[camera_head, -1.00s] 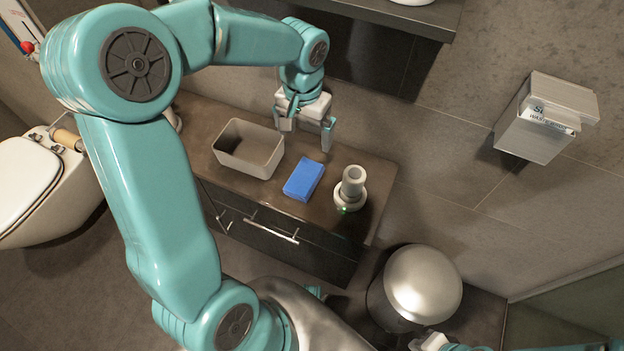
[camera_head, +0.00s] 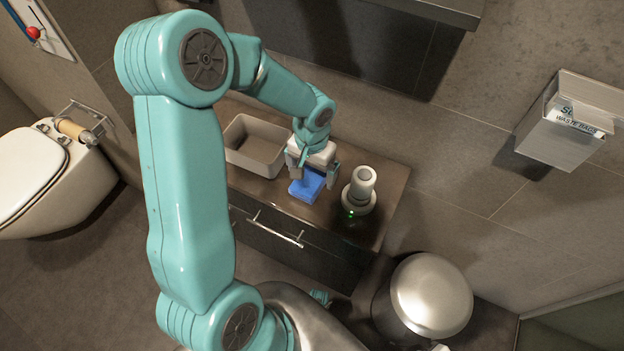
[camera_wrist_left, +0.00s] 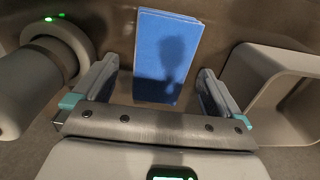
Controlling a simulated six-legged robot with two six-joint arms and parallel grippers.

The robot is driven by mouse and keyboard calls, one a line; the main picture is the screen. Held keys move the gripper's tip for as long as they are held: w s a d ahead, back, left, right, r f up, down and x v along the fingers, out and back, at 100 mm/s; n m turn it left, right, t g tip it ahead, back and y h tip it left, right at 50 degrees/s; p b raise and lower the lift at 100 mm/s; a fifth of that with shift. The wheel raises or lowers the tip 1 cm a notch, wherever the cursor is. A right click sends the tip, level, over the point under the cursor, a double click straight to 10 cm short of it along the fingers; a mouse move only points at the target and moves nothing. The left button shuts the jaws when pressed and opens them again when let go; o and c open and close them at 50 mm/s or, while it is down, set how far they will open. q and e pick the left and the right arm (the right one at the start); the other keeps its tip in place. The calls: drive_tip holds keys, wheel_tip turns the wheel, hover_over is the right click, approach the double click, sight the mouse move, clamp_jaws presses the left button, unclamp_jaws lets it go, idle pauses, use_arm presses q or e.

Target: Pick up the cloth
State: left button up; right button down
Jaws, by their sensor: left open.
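The blue cloth (camera_head: 305,190) is a folded block lying flat on the dark vanity top, between the grey bin and the white bottle-like device. My left gripper (camera_head: 312,178) is above it, pointing down, and hides its back part in the head view. In the left wrist view the cloth (camera_wrist_left: 167,55) shows between the two fingers of my left gripper (camera_wrist_left: 162,92). The fingers are spread wide with a gap on each side of the cloth. Whether the fingertips are level with the cloth is hard to tell. My right gripper is not clearly seen.
An open grey bin (camera_head: 255,146) stands left of the cloth. A white and grey device (camera_head: 360,190) with a green light stands close on the right. A silver round-lided waste bin (camera_head: 430,295) is on the floor at right. A dark shelf edge (camera_head: 440,12) is above.

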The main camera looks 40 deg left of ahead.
sight(312, 176)
use_arm(q)
drive_tip(key=shift+f, duration=0.55)
drive_tip(key=c, duration=1.1)
wheel_tip(312, 176, up, 10)
drive_tip(key=shift+r+p, duration=0.1)
drive_tip(key=shift+p, duration=1.05)
